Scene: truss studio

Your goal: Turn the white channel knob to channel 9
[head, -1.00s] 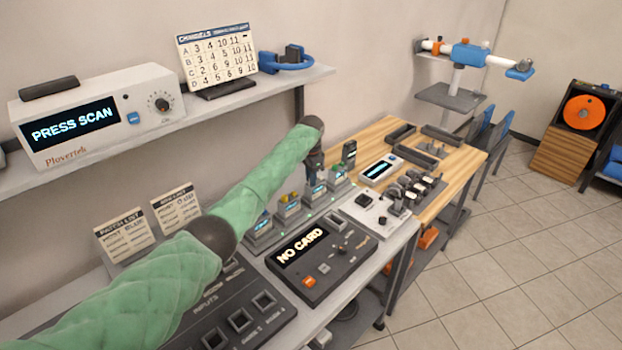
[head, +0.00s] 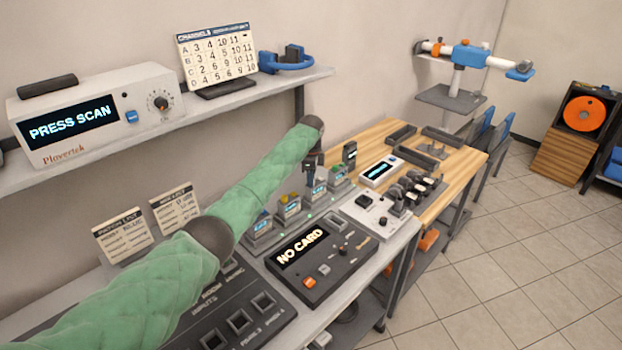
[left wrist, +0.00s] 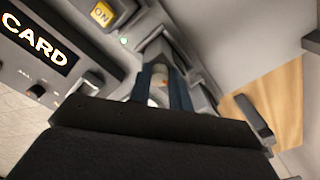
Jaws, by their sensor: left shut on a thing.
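My left gripper (head: 317,172) points down over the row of small modules with lit screens. In the head view the gripper hides this knob, and I cannot read a channel number. The module under the gripper (head: 315,187) has a small lit screen. My right gripper is not in view.
A black console reading NO CARD (head: 304,245) stands in front of the modules. A channels chart (head: 217,58) and a radio reading PRESS SCAN (head: 75,119) stand on the shelf above. A light panel with black knobs (head: 366,212) is to the right.

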